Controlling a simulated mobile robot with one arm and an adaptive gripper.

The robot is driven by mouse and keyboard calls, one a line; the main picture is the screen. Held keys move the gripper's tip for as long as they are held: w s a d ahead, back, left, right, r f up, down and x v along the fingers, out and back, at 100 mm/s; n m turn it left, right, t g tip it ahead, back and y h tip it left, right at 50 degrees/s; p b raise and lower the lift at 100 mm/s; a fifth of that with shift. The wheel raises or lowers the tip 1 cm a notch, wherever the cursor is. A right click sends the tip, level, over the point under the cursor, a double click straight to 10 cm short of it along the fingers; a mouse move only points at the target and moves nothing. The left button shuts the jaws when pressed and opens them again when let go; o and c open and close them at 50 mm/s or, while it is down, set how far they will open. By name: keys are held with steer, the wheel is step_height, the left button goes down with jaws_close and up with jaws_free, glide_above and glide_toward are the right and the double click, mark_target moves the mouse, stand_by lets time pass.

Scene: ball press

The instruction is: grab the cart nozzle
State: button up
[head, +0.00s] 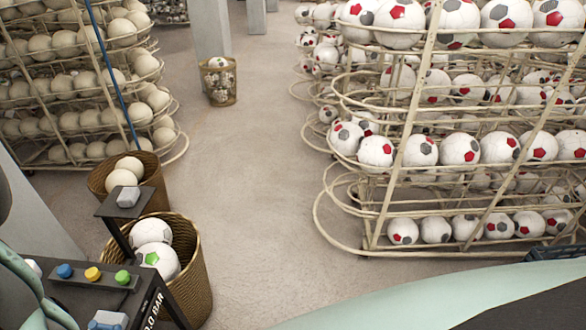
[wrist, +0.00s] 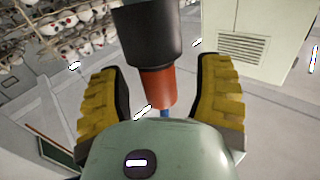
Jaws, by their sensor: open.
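In the wrist view my gripper (wrist: 160,78) is open, with one yellow-and-black finger on the left and one on the right. A cylinder with a thick black part and a narrower orange-red part, which looks like the cart nozzle (wrist: 158,88), shows between the fingers. A gap shows on each side of it, so neither finger appears to touch it. A bit of blue shows below the red part; the rest there is hidden behind the pale green gripper body. In the head view neither the nozzle nor the gripper can be made out.
In the head view a dark control panel (head: 95,283) with blue, yellow and green buttons is at lower left. Wicker baskets (head: 190,285) of balls stand beside it. Ball racks (head: 330,215) line both sides, with open floor (head: 255,150) between. A pale cabinet (wrist: 245,35) shows in the wrist view.

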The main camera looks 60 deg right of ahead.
jaws_close()
stand_by(0.5)
steer(key=shift+r, duration=0.15)
